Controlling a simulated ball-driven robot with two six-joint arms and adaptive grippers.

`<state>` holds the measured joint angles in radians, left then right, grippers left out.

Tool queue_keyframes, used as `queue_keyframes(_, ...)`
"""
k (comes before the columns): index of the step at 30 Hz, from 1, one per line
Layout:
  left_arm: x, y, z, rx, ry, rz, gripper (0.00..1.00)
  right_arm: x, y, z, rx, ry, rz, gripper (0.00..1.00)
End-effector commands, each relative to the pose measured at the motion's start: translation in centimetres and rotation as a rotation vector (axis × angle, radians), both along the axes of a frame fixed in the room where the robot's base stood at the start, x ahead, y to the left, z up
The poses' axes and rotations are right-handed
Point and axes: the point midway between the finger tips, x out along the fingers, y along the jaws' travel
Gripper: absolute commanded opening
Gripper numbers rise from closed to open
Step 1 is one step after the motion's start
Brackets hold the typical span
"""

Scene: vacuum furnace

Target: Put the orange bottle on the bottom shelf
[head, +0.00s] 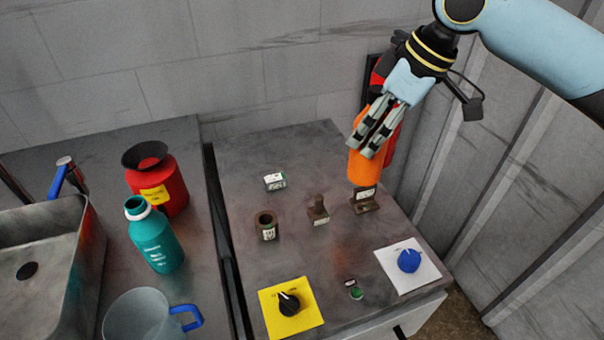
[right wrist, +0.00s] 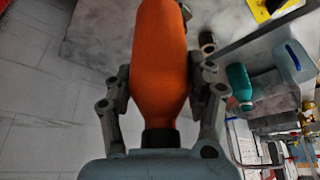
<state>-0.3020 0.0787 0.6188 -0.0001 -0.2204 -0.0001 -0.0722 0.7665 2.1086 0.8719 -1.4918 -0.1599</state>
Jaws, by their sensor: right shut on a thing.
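The orange bottle (head: 366,168) is in my right gripper (head: 376,130) at the back right of the grey counter in the head view. The gripper's fingers close around its upper part. The bottle's lower end shows just above a small dark labelled block; I cannot tell if they touch. In the right wrist view the orange bottle (right wrist: 160,65) fills the middle, between the two fingers (right wrist: 165,90), with its dark neck toward the palm. No shelf can be made out. My left gripper is not in view.
The counter (head: 240,160) holds several small blocks, a brown cup (head: 266,226), a yellow plate with a black knob (head: 290,305) and a white plate with a blue knob (head: 409,261). At left are a red can (head: 170,190), teal bottle (head: 158,240), clear jug (head: 140,318) and sink (head: 60,225).

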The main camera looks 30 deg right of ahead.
Motion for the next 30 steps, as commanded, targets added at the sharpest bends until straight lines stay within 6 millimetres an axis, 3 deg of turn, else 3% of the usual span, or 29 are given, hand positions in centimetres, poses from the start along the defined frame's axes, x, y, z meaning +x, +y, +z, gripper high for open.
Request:
queue_keyframes(6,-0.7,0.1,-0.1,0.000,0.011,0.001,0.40,3.3,2.4,-2.1,0.015,-0.002,-0.002,0.05)
queue_keyframes(15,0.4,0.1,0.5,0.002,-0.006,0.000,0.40,8.5,5.3,-5.7,0.007,0.001,0.001,0.05)
queue_keyframes(20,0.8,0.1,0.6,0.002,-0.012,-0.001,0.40,9.3,5.7,-6.6,0.003,0.001,0.002,0.05)
queue_keyframes(30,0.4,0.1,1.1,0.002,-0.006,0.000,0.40,9.3,5.7,-10.4,0.002,0.000,0.002,0.05)
